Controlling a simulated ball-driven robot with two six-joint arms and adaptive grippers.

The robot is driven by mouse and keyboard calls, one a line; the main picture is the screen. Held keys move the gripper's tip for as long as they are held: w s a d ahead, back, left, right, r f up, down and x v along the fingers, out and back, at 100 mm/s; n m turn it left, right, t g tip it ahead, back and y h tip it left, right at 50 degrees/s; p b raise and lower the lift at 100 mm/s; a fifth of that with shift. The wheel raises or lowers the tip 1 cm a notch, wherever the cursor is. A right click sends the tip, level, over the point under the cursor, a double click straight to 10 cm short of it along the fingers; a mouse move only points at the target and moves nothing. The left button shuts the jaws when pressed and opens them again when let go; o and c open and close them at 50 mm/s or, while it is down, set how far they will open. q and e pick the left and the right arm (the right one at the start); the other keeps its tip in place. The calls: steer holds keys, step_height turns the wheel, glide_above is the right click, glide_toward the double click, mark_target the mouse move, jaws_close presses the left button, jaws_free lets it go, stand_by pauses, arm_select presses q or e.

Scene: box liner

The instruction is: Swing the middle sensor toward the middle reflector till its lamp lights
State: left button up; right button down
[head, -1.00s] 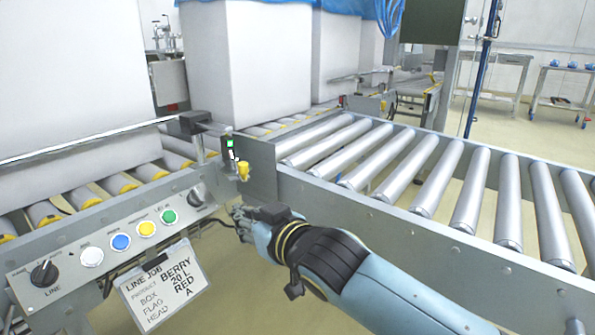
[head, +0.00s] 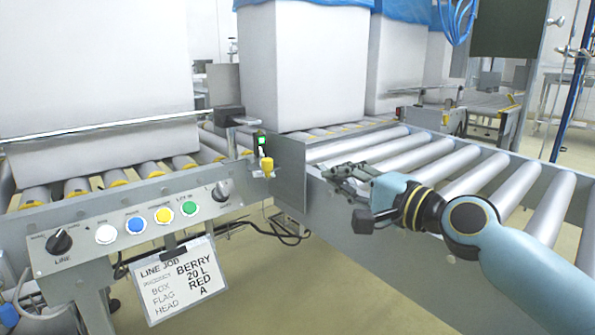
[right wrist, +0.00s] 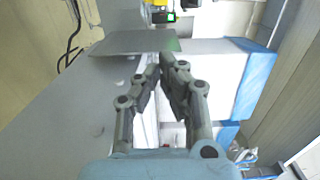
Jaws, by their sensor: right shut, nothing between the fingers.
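A small dark sensor (head: 262,143) with a lit green lamp stands at the conveyor's side rail. A yellow knob (head: 266,166) sits just below it. The sensor also shows at the top of the right wrist view (right wrist: 170,17). I cannot make out a reflector, nor which way the sensor points. My right gripper (head: 328,172) is right of the sensor, apart from it, by the near rail of the open rollers. Its fingers are shut and empty, with the tips together in the right wrist view (right wrist: 168,62). My left gripper is out of view.
A control panel with a white button (head: 106,234) and knobs is at left, with a job card (head: 178,280) hanging below. A metal plate (head: 290,168) stands between sensor and gripper. White boxes (head: 305,70) stand behind; bare rollers (head: 420,165) run right.

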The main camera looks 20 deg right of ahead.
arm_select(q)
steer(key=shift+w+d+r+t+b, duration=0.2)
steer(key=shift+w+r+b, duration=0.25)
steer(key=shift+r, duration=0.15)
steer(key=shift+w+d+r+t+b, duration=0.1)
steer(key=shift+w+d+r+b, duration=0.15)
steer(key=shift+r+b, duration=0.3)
arm_select(e)
steer(key=w+a, duration=0.6)
steer(key=w, duration=0.1)
steer(key=shift+w, duration=0.35)
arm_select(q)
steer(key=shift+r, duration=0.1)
arm_select(e)
steer(key=shift+a, duration=0.1)
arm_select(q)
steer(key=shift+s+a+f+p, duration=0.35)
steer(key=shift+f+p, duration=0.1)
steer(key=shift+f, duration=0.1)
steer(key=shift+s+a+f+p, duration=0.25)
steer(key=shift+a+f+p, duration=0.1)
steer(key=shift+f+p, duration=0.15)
arm_select(e)
steer(key=shift+w+a+f+h, duration=0.1)
steer(key=shift+a+h, duration=0.4)
steer(key=shift+a, duration=0.15)
